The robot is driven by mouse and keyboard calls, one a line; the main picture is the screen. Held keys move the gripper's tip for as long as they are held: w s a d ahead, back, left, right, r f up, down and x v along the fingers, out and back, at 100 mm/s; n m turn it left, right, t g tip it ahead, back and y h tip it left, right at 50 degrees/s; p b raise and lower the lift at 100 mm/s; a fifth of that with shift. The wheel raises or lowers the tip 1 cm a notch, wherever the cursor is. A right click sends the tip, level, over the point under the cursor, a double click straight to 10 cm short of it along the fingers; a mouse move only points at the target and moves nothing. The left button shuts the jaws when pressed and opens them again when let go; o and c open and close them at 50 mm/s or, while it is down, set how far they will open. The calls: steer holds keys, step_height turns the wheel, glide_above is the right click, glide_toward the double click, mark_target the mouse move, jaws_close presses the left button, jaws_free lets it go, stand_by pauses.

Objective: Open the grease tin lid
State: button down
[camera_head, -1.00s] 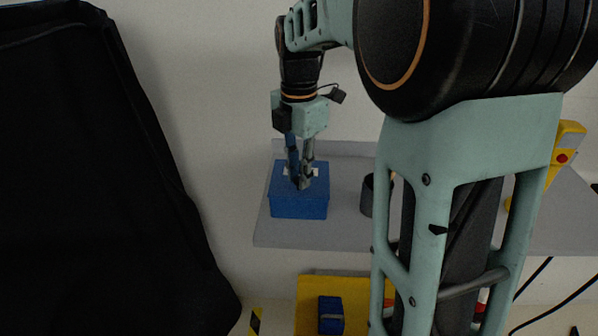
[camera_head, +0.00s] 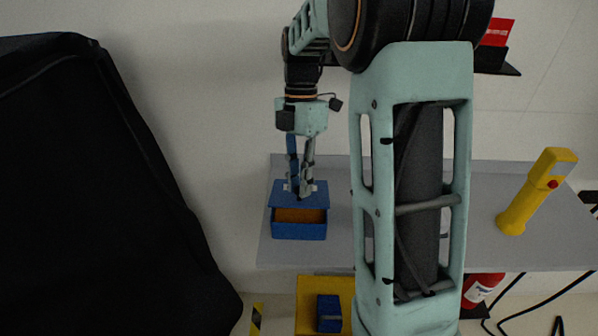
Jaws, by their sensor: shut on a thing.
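The blue grease tin (camera_head: 299,230) stands on the grey shelf, and its orange-brown inside shows through a gap at the front. Its flat blue lid (camera_head: 284,200) is raised clear of the front rim. Whether its back edge still touches the tin is hidden. My gripper (camera_head: 300,188) points down from above, with its fingertips together at the middle of the lid, shut on it. The exact grip point is partly hidden by the fingers. Small white patches show on the lid beside the fingertips.
The grey shelf (camera_head: 465,210) carries a yellow handheld device (camera_head: 525,195) at right. My arm covers the shelf's middle. A black covered cart (camera_head: 95,200) fills the left. Below are a yellow surface with a blue object (camera_head: 329,314), a red extinguisher (camera_head: 481,290) and black cables.

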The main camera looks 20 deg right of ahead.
steer(key=shift+w+d+r+g+p, duration=0.1)
steer(key=shift+w+r+g+p, duration=0.25)
steer(key=shift+p, duration=0.3)
steer(key=c, duration=1.8)
jaws_free()
steer(key=shift+s, duration=0.1)
steer(key=shift+v, duration=3.7)
